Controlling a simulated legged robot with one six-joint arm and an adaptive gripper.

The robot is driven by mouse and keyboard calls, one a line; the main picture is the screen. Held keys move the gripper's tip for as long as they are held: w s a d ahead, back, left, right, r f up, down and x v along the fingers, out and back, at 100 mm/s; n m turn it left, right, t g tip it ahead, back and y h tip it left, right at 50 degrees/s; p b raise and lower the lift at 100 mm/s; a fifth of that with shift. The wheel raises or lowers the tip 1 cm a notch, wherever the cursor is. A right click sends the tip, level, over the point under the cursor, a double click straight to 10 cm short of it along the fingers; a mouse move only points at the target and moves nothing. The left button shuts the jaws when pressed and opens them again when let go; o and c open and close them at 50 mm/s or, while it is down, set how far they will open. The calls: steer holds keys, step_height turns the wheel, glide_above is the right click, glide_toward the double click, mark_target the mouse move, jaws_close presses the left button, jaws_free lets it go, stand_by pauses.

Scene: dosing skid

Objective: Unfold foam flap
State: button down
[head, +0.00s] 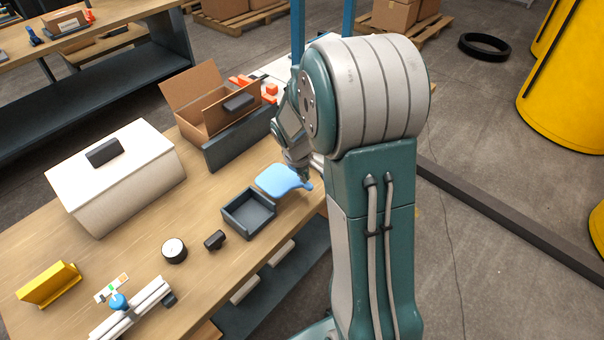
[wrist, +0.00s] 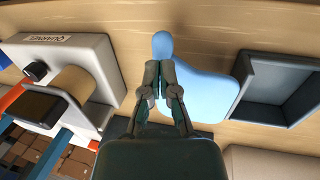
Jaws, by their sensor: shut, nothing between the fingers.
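The light blue foam flap (head: 277,180) lies on the wooden workbench, just right of a dark grey tray. It has a wide rounded body and a narrow rounded tab. In the wrist view, the wide body (wrist: 208,97) spreads to the right of my gripper (wrist: 161,66), and the tab (wrist: 162,45) shows just beyond the fingertips. My gripper's fingers are together and empty, over the narrow part of the foam. I cannot tell whether they touch it. In the head view my gripper (head: 304,176) is partly hidden by my arm.
The dark grey tray (head: 250,224) is empty and close beside the foam. An open cardboard box (head: 188,98) stands behind a dark panel (head: 236,146). A white case (head: 80,190), a black-rimmed gauge (head: 174,250) and a yellow bracket (head: 48,285) stand farther left. Bare wood lies between them.

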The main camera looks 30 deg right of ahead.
steer(key=shift+w+d+f, duration=0.1)
steer(key=shift+d+f, duration=0.15)
steer(key=shift+f, duration=0.4)
stand_by(0.3)
